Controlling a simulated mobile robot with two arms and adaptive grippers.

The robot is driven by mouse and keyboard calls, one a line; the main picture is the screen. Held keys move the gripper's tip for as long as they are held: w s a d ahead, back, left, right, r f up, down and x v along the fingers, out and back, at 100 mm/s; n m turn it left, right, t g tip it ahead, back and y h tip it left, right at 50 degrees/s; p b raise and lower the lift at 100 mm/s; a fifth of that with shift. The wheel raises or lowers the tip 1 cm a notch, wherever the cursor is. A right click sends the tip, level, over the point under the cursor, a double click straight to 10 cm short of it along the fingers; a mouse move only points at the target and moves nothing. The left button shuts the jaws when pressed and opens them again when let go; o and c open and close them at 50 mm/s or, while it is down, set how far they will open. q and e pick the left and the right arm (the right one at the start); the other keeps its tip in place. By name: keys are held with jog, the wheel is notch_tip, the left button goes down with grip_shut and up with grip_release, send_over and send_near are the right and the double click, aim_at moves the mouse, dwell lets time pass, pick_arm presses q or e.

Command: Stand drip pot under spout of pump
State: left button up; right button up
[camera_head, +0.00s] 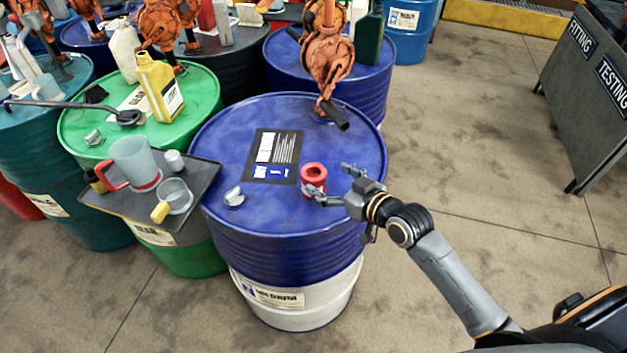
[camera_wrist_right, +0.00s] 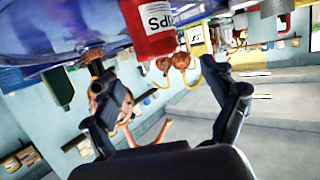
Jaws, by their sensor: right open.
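The drip pot (camera_head: 317,170) is a small red pot standing upright on the blue drum's lid, near its right side. It also shows in the right wrist view (camera_wrist_right: 150,30), upside down, with a white label. The rust-orange pump (camera_head: 328,62) stands at the back of the same drum. Its dark spout (camera_head: 335,117) slopes down to the right, behind the pot. My right gripper (camera_head: 328,180) is open beside the pot, with one finger partly in front of it; contact is unclear. In the right wrist view the open fingers (camera_wrist_right: 167,75) show nothing gripped. My left gripper is out of view.
The blue drum (camera_head: 220,160) carries a printed label (camera_head: 272,156) and a small metal cap (camera_head: 234,197). A dark tray (camera_head: 205,180) with a jug and measuring cups lies to the left. A yellow bottle (camera_head: 160,88) stands on the green drum.

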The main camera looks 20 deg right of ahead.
aim_at(310, 169)
jog(key=shift+w+a, duration=0.25)
jog(key=shift+w, duration=0.2)
jog(key=shift+w+a+f+p, duration=0.25)
jog(key=shift+w+f+p, duration=0.1)
jog(key=shift+w, duration=0.2)
jog(key=x, duration=0.3)
jog(key=shift+w+f+p, duration=0.1)
jog(key=shift+f+p, duration=0.2)
jog(key=shift+p, duration=0.05)
jog(key=shift+w+f, duration=0.15)
jog(key=shift+w, duration=0.1)
jog(key=shift+w+a+f, duration=0.1)
jog(key=c, duration=1.4)
jog(key=shift+c, duration=0.9)
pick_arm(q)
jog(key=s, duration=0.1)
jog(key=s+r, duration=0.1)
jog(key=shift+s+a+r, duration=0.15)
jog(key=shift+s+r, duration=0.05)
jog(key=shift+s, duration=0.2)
